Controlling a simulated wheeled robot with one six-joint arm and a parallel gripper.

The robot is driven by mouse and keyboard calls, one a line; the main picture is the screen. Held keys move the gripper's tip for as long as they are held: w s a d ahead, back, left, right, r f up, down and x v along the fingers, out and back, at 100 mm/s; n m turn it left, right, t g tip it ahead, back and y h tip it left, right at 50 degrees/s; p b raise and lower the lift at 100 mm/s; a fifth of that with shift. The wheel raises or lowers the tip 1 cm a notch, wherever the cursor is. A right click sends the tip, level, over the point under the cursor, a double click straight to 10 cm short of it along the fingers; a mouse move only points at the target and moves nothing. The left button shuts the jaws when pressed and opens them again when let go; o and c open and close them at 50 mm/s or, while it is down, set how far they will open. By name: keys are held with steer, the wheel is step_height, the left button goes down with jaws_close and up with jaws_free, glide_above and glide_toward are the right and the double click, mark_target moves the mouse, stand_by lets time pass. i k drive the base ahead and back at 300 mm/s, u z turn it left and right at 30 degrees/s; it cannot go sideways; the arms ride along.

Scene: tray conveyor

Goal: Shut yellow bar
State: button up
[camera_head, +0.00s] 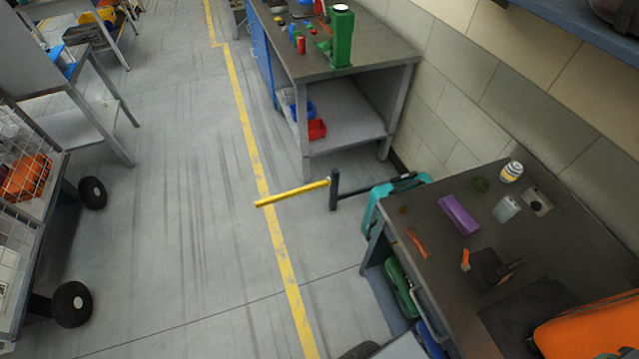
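The yellow bar (293,193) sticks out to the left from a dark upright post (334,190) near the middle of the head view. Its free end reaches over the yellow floor line, across part of the walkway. A dark rail (375,187) runs from the post to the right, towards a teal object (378,205) at the near bench. My gripper is not in view.
A near workbench (405,280) with a purple box (458,215) stands at right. A far bench (380,72) with a green tool (341,38) is beyond the bar. A wheeled rack (55,235) stands at left. The floor (165,200) between is clear.

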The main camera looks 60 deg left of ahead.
mark_target(298, 192)
steer(key=k, duration=0.45)
steer(key=u, duration=3.05)
steer(key=i, duration=4.2)
steer(key=z, duration=4)
